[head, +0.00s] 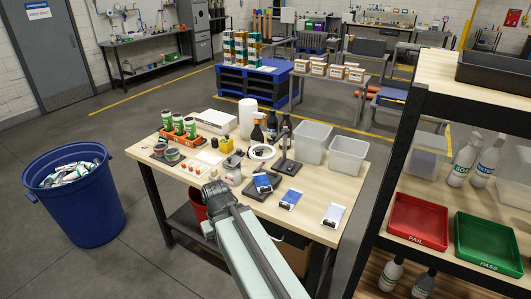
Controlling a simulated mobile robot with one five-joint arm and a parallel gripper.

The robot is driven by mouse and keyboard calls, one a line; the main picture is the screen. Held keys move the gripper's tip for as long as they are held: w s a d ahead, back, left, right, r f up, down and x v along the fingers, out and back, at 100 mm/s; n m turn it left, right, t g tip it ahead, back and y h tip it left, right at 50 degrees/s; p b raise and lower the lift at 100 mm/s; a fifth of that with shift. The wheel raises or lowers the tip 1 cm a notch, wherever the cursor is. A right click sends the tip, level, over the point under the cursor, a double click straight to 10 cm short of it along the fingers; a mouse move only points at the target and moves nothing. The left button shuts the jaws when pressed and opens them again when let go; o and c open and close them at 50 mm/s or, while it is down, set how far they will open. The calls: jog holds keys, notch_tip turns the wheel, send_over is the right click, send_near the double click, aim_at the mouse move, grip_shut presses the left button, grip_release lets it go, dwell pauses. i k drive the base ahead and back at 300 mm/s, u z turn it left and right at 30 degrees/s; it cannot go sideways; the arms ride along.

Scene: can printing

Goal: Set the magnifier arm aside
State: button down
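The magnifier (252,152) shows as a white ring at the middle of the wooden workbench (315,222). A dark upright stand (284,150) on a dark base is just right of the ring and seems to belong to it. My arm reaches up from the bottom of the head view. My gripper (214,190) is at the bench's near left edge, left of and nearer than the magnifier, and appears apart from it. Its fingers are dark and small, so whether they are open is unclear.
Several green cans (178,125) stand at the bench's back left. A dark fixture (262,184) sits near my gripper. A shelf with red (418,219) and green trays (488,241) stands right.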

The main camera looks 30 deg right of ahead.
aim_at(271, 142)
jog(key=u, duration=0.3)
jog(key=i, duration=0.6)
jog(key=u, duration=0.55)
jog(key=i, duration=1.6)
jog(key=z, duration=0.5)
